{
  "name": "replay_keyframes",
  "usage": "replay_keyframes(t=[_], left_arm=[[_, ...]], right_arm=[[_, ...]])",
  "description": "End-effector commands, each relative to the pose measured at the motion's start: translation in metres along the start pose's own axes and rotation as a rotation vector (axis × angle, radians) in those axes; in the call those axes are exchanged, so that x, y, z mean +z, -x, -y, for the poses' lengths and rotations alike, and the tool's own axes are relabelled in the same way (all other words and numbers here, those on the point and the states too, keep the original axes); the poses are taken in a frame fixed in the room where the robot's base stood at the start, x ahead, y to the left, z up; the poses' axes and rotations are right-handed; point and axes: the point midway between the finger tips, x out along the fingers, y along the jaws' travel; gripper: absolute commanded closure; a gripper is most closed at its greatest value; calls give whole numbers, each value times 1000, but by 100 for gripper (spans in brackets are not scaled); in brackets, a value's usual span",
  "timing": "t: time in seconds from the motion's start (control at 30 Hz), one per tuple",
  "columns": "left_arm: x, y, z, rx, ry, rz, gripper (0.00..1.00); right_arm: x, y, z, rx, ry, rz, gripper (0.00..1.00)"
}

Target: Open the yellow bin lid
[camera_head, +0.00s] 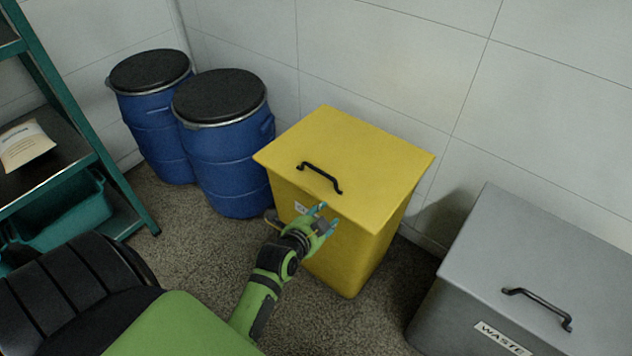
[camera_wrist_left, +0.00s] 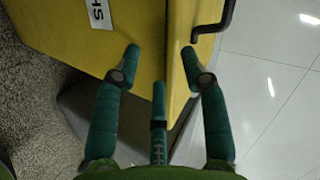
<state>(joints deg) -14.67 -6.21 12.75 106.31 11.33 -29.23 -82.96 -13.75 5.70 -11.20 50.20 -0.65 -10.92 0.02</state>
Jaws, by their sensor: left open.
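The yellow bin (camera_head: 345,245) stands against the wall in the head view, with its flat yellow lid (camera_head: 365,155) shut. A black handle (camera_head: 321,177) is fixed near the lid's front edge. My left gripper (camera_head: 326,217) is in front of the bin, just below the lid's front edge. In the left wrist view my left gripper (camera_wrist_left: 160,50) is open, its teal fingers spread and empty near the lid edge. The black handle (camera_wrist_left: 215,27) shows at the top there, apart from the fingers. A white label (camera_wrist_left: 99,13) is on the bin's front. My right gripper is not in view.
Two blue drums (camera_head: 222,150) with black tops stand left of the bin. A grey waste box (camera_head: 540,260) with a black handle is at the right. A green shelf rack (camera_head: 75,105) is at the far left. Speckled floor (camera_head: 350,325) is clear before the bin.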

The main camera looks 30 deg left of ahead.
Motion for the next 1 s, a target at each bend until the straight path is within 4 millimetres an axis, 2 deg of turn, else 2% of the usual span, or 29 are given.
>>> replay_keyframes(t=[0.03,0.13,0.4,0.73,1.0], left_arm=[[1,0,11,-37,-32,-3,57],[3,5,34,-97,-104,1,57],[19,-8,62,-251,-284,78,57],[33,-18,76,-331,-392,150,57],[35,-47,84,-332,-390,149,57]], right_arm=[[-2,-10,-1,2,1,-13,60],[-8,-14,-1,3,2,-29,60],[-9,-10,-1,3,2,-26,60],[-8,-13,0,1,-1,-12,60],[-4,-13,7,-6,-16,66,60]])
